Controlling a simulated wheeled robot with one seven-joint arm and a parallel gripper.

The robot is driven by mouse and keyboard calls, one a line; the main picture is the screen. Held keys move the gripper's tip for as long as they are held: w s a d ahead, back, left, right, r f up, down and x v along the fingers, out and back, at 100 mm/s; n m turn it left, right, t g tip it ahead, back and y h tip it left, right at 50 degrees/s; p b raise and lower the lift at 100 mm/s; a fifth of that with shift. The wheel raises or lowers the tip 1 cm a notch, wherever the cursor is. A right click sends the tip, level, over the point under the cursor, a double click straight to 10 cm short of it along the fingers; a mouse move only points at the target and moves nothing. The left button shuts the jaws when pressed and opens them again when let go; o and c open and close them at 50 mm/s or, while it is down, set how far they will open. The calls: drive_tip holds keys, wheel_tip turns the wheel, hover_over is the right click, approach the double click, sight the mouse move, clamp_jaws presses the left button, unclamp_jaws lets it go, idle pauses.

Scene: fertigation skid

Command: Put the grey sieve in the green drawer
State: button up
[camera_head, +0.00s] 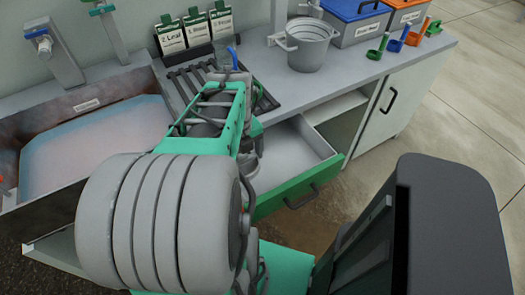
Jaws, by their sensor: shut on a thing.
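The green drawer (298,186) is pulled out under the counter, with its green front and dark handle toward me. Its pale inside is visible on the right and looks empty there. My arm covers its left part. My gripper (250,148) is mostly hidden behind my own arm link, over the left part of the drawer. A small grey rounded edge shows there, seemingly the grey sieve (257,167) in the shut gripper. Most of it is hidden, and I cannot tell whether it touches the drawer floor.
A grey pot with handles (307,50) stands on the counter, near a blue-lidded box (352,25) and an orange-lidded box (404,13). Coloured scoops (395,45) line the right edge. A sink (90,135) is at left. An open compartment (338,108) lies right of the drawer.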

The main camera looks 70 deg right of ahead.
drive_tip(key=s+d+f, duration=0.3)
drive_tip(key=d+f, duration=0.2)
drive_tip(key=d, duration=0.4)
hover_over(270, 161)
wheel_tip(270, 161, down, 5)
drive_tip(key=shift+s+f, duration=0.1)
wheel_tip(270, 161, down, 2)
drive_tip(key=shift+f, duration=0.25)
drive_tip(key=shift+f+b, duration=0.35)
drive_tip(key=shift+b, duration=0.05)
drive_tip(key=o, duration=1.1)
drive_tip(key=shift+r, duration=0.1)
wheel_tip(270, 161, up, 12)
drive_tip(key=shift+r+p, duration=0.1)
drive_tip(key=shift+p, duration=0.25)
